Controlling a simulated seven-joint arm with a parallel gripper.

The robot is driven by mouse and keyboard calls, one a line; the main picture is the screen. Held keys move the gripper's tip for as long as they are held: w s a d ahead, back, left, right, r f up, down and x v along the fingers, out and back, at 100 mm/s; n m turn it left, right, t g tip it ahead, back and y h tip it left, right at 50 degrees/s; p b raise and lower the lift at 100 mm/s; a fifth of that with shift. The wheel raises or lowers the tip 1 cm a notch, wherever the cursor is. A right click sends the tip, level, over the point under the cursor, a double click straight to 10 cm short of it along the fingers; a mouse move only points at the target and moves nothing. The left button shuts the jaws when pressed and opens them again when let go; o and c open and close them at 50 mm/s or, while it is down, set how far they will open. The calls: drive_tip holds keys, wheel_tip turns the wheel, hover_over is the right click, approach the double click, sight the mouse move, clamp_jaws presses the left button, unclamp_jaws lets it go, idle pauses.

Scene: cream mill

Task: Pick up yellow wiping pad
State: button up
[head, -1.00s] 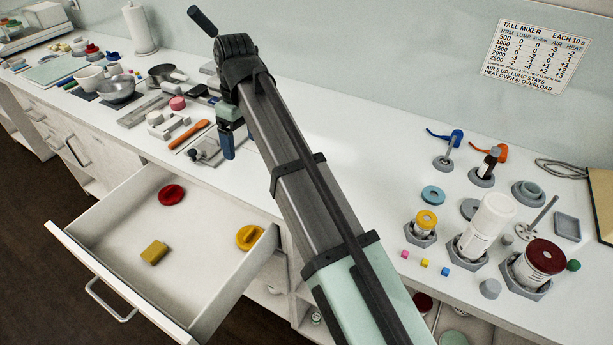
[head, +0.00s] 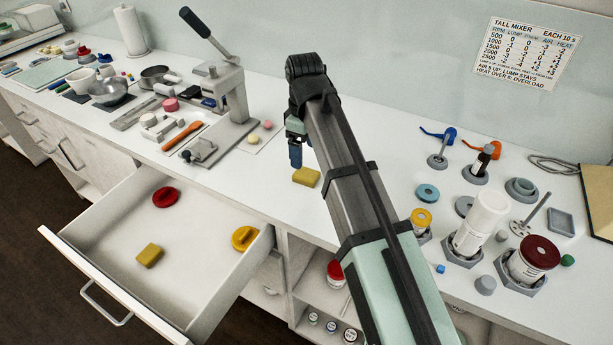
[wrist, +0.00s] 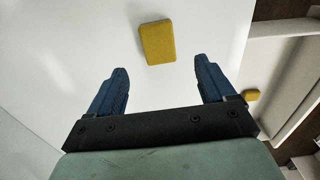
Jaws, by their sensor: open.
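A yellow wiping pad (head: 306,177) lies flat on the white counter, just right of my gripper (head: 295,158) in the head view. In the wrist view this pad (wrist: 157,42) lies ahead of my gripper (wrist: 160,82), between the lines of its two blue fingers and beyond their tips. The fingers are apart with nothing between them. A second yellow block (head: 150,254) of similar look lies in the open drawer.
The open drawer (head: 95,285) also holds a red round piece (head: 166,197) and a yellow round piece (head: 245,238). A lever press (head: 232,100) stands left of my gripper. Jars and holders (head: 480,225) crowd the right. The counter around the pad is mostly bare.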

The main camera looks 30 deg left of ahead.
sight(306, 173)
drive_tip(key=shift+w+d+f, duration=0.1)
drive_tip(key=shift+f, duration=1.75)
drive_tip(key=shift+d+f, duration=0.1)
drive_tip(key=shift+f, duration=1.75)
drive_tip(key=shift+c, duration=0.4)
drive_tip(key=c, duration=1)
drive_tip(key=shift+r, duration=0.1)
